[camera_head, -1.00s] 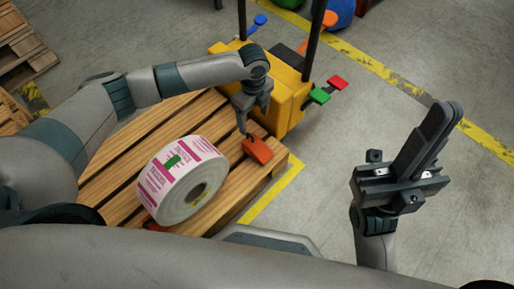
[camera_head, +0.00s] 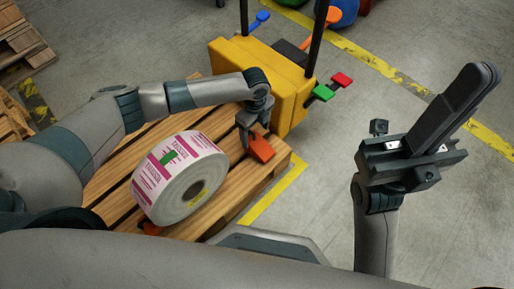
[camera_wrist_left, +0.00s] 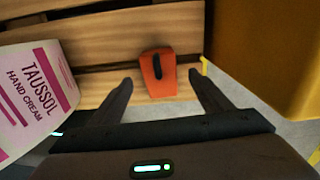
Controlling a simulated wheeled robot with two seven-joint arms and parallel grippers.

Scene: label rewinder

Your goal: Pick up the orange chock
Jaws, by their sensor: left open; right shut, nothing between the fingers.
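An orange chock (camera_head: 262,149) lies on the wooden pallet near its right corner, beside the label roll. In the left wrist view the chock (camera_wrist_left: 158,73) shows a dark slot or handle on top and sits ahead of and between the two fingertips. My left gripper (camera_head: 250,143) is open and close to the chock, its fingers pointing down; its fingertips (camera_wrist_left: 161,84) also show in the left wrist view. I cannot tell whether they touch the chock. My right gripper (camera_head: 488,75) is shut and empty, raised over the floor at the right.
A large label roll (camera_head: 172,190) lies on the pallet (camera_head: 228,205) left of the chock. A second orange piece (camera_head: 152,228) shows partly under the roll. A yellow machine (camera_head: 292,92) with dark posts stands just behind the chock. Floor on the right is clear.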

